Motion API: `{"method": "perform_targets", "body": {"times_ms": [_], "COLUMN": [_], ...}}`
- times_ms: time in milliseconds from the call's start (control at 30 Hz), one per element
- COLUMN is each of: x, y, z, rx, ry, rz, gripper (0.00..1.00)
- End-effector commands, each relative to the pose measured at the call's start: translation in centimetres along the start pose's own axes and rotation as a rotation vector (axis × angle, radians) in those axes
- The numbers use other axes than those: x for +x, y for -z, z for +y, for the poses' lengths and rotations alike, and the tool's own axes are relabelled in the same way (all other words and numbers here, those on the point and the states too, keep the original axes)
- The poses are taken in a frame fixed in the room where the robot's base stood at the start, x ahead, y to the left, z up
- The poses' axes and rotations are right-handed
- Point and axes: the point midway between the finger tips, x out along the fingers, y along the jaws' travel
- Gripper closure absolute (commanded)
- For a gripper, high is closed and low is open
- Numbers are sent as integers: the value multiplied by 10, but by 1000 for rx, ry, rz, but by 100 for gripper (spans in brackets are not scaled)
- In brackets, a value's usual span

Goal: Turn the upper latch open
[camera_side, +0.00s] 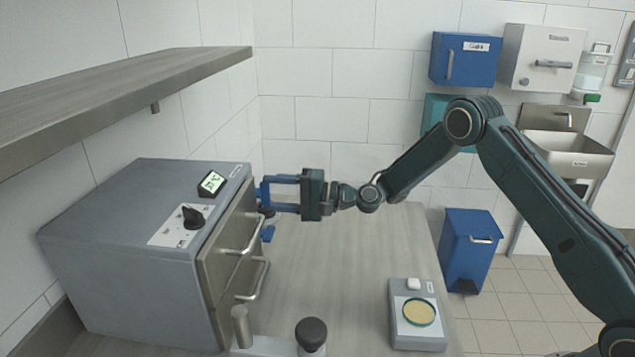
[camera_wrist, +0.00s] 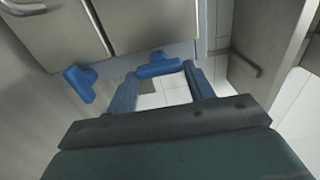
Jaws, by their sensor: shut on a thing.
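The grey machine (camera_side: 130,250) stands at the left with a steel front. My gripper (camera_side: 264,196) is at the far edge of that front, level with its upper part. In the wrist view, the upper latch (camera_wrist: 158,66), a blue piece, sits between my two blue fingertips, and my gripper is shut on it. In the side view the fingers mostly hide this latch. A second blue latch, the lower one (camera_side: 268,233), is just below my gripper and free of it. It also shows tilted in the wrist view (camera_wrist: 80,83).
An upper bar handle (camera_side: 250,237) and a lower bar handle (camera_side: 259,280) stick out from the machine front. A scale with a yellow dish (camera_side: 419,312) and a black-topped object (camera_side: 311,334) stand on the counter. A shelf (camera_side: 110,90) hangs above. The counter middle is clear.

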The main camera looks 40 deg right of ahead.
Motion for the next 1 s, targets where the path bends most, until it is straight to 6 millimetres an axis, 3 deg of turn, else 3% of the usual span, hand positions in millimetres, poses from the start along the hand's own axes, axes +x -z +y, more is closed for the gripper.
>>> {"method": "perform_targets", "body": {"times_ms": [467, 500, 567, 1000], "x": [0, 0, 0, -3], "y": [0, 0, 0, 0], "z": [1, 1, 1, 0], "rx": [21, 21, 20, 17], "ry": [-1, -1, -1, -1], "rz": [0, 0, 0, 1], "gripper": [70, 39, 28, 25]}}
